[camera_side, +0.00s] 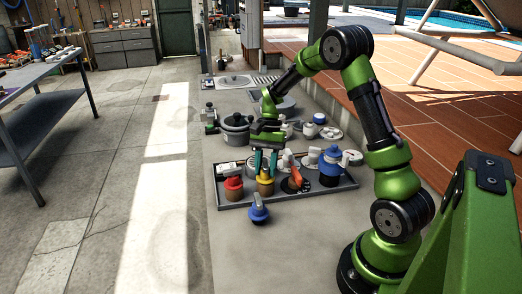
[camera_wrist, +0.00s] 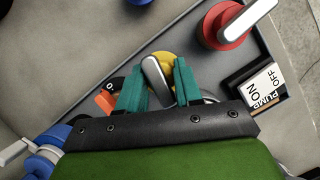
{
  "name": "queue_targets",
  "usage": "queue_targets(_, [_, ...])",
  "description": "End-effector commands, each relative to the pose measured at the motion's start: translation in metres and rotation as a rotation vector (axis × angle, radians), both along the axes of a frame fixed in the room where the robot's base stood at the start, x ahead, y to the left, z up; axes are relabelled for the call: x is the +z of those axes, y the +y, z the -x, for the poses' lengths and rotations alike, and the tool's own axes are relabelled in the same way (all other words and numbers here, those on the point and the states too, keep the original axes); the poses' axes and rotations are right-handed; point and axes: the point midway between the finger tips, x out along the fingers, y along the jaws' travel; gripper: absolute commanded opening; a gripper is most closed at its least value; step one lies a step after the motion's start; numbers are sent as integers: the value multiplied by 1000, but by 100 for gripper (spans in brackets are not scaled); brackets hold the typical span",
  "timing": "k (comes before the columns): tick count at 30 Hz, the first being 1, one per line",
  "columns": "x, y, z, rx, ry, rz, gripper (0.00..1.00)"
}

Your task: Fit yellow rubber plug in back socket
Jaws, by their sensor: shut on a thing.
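The yellow rubber plug (camera_side: 265,186) is at the front of a grey tray (camera_side: 310,196) in the side view, between a red plug (camera_side: 233,188) and an orange-handled valve (camera_side: 296,178). My gripper (camera_side: 266,168) points down over the yellow plug. In the wrist view, the plug's yellow body (camera_wrist: 168,62) and grey handle (camera_wrist: 155,82) show between the teal fingers of my gripper (camera_wrist: 160,84), which is shut on the plug. The fingers hide part of it. I cannot tell whether its base is seated or lifted, or which opening is the back socket.
A blue plug (camera_side: 258,212) stands outside the tray, in front. A blue-topped fitting (camera_side: 330,168) stands at the tray's right. A pump ON/OFF label (camera_wrist: 262,88) lies beside the red plug in the wrist view. A grey pot (camera_side: 236,130) and several fittings stand behind the tray.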

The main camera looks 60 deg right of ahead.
Motion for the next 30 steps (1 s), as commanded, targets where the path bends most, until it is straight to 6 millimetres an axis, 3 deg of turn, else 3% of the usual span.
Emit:
queue_targets(25, [-6, 0, 0, 1, 0, 0, 4])
queue_targets(26, [-6, 0, 0, 1, 0, 0, 36])
queue_targets(30, [-6, 0, 0, 0, 0, 0, 57])
